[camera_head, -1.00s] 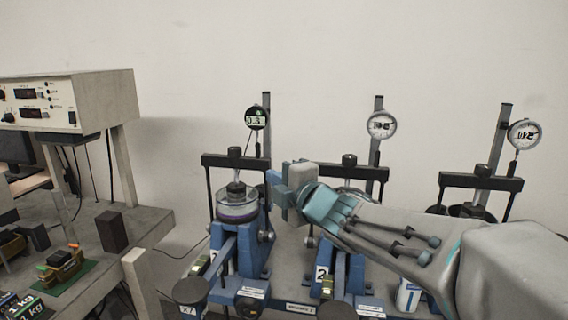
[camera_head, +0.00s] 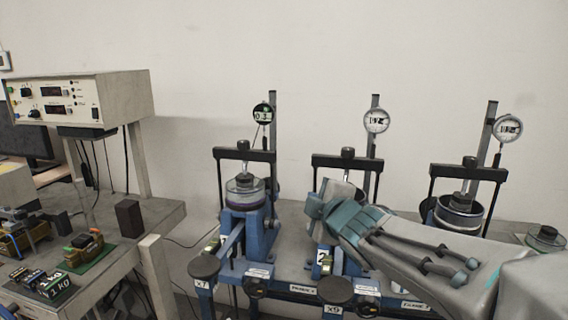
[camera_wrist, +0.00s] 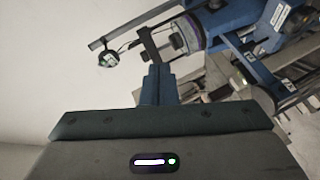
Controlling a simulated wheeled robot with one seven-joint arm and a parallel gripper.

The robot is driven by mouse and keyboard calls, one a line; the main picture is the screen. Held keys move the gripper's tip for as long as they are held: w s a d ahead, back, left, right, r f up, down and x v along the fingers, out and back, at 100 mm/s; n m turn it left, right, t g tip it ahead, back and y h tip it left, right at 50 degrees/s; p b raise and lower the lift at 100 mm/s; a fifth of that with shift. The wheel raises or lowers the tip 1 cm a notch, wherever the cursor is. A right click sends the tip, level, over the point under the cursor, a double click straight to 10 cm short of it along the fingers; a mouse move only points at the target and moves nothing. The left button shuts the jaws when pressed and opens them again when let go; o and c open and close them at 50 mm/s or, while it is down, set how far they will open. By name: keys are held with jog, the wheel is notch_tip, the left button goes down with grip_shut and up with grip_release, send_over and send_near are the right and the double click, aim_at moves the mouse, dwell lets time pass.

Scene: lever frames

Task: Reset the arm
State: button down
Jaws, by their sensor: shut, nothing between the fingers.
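My gripper (camera_head: 316,205) is at the end of my arm, which reaches in from the lower right of the head view. It sits in front of the middle lever frame (camera_head: 347,160) and hides part of it. In the wrist view my gripper (camera_wrist: 158,72) shows its fingers together, with nothing between them. Beyond the fingertips, the wrist view shows the left lever frame (camera_wrist: 222,22) tilted in the picture, with its round dial gauge (camera_wrist: 107,60). I cannot tell how far the fingertips are from that frame.
The left lever frame (camera_head: 243,190) and right lever frame (camera_head: 462,205) stand either side of the middle one. Bare wall is behind.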

jog(key=s+d+f+m+g+h, duration=0.5)
jog(key=s+d+f+m+g, duration=0.1)
jog(key=s+d+f+m, duration=0.4)
jog(key=s+a+f+m+g, duration=0.1)
jog(key=s+f+m+g, duration=0.4)
jog(key=s, duration=0.8)
notch_tip(320, 180, down, 4)
jog(key=m, duration=0.2)
jog(key=shift+s+a+r+m+g+y, duration=0.2)
jog(key=shift+s+m+g+y, duration=0.1)
jog(key=shift+g+y, duration=0.1)
jog(key=shift+w, duration=0.1)
